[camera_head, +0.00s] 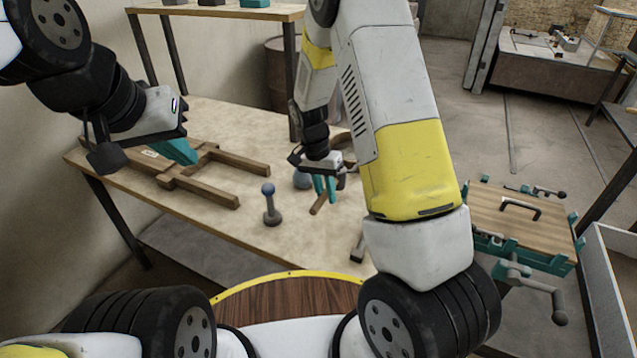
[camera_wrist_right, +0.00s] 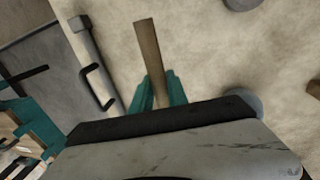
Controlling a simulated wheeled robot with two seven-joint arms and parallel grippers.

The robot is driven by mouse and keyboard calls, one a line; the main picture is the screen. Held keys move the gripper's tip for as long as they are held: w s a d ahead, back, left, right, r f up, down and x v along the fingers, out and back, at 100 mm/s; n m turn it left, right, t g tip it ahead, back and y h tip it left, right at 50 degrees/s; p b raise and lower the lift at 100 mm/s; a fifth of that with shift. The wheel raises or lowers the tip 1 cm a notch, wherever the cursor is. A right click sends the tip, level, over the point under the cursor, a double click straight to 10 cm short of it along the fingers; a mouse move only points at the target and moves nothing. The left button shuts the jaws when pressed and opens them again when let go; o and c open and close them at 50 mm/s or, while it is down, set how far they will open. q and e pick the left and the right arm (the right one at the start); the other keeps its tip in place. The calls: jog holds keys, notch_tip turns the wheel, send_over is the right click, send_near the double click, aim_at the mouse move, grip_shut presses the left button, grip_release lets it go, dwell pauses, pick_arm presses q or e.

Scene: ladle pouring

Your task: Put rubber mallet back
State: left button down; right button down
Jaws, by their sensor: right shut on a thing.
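My right gripper (camera_head: 324,188) is low over the middle of the light workbench (camera_head: 235,125), shut on a brown wooden handle (camera_head: 318,204). In the right wrist view, the handle (camera_wrist_right: 149,55) stands out between the teal fingertips (camera_wrist_right: 160,92). I take it for the mallet's handle; no mallet head can be made out, as the gripper hides the other end. My left gripper (camera_head: 180,150) is above the wooden frame (camera_head: 203,182) at the bench's left; whether its teal fingers are open or shut is unclear.
A grey stand with a blue ball top (camera_head: 269,205) is on the bench between the frame and my right gripper. A blue-grey ball (camera_head: 301,180) is close beside that gripper. A grey tool with a black handle (camera_wrist_right: 92,62) lies nearby. A teal-edged wooden worktable (camera_head: 517,217) stands right.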

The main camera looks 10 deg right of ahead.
jog(key=shift+w+f, duration=0.3)
jog(key=shift+f, duration=1.5)
jog(key=c, duration=1.3)
grip_release()
jog(key=shift+f, duration=0.1)
